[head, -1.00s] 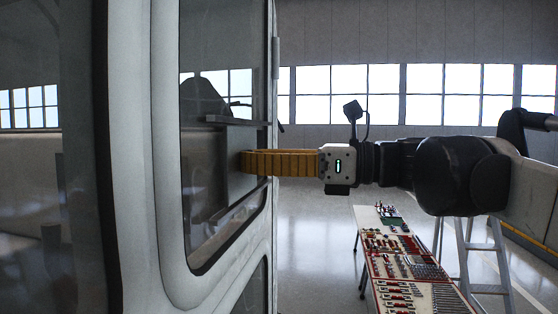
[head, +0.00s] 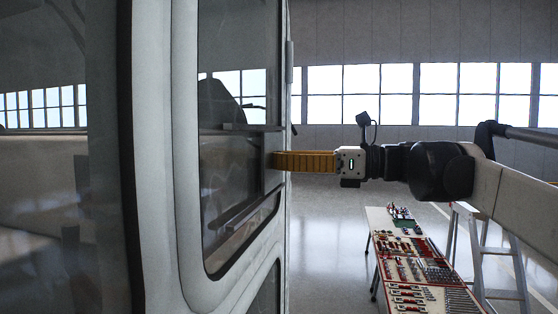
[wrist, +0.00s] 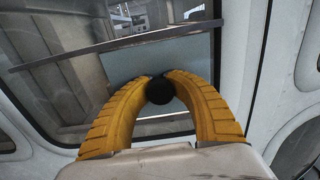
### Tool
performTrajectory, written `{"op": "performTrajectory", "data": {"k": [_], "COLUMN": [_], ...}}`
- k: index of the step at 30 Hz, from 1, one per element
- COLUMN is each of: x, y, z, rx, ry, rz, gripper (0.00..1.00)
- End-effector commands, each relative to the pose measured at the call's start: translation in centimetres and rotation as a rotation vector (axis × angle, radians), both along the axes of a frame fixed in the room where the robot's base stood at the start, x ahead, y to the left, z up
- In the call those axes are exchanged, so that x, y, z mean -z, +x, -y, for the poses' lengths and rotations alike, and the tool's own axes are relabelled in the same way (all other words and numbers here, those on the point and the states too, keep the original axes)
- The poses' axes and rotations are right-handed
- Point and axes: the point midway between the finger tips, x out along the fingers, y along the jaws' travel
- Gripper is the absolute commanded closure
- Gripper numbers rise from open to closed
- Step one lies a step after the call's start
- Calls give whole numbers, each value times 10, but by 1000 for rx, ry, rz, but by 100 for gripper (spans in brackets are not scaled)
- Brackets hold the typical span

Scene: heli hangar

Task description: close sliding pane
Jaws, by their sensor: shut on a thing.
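The sliding pane (wrist: 182,62) is a clear panel in the window of a white aircraft door. It sits between an upper rail (wrist: 120,42) and a lower rail (head: 238,212). A round black knob (wrist: 160,91) is on the pane. My gripper (wrist: 160,79), with yellow ribbed fingers, is shut around the knob. In the head view my gripper (head: 275,161) reaches in from the right to the window, and the window's frame hides the knob there. How far the pane covers the opening is hard to tell.
The white door frame (head: 185,150) stands close on the left. A table of red and white control panels (head: 405,255) stands low at the right, beside a stepladder (head: 486,260). Open grey floor (head: 325,235) lies behind the door.

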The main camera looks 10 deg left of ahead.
Motion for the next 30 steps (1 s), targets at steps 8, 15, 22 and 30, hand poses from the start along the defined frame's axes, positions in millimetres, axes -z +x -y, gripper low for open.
{"op": "performTrajectory", "data": {"k": [8,15,22,30], "x": [-2,-1,-1,-1], "y": [2,1,0,-4], "z": [2,2,29,91], "rx": [8,5,9,11], "ry": [3,2,2,3], "rz": [0,0,0,-1], "gripper": [49,49,49,49]}}
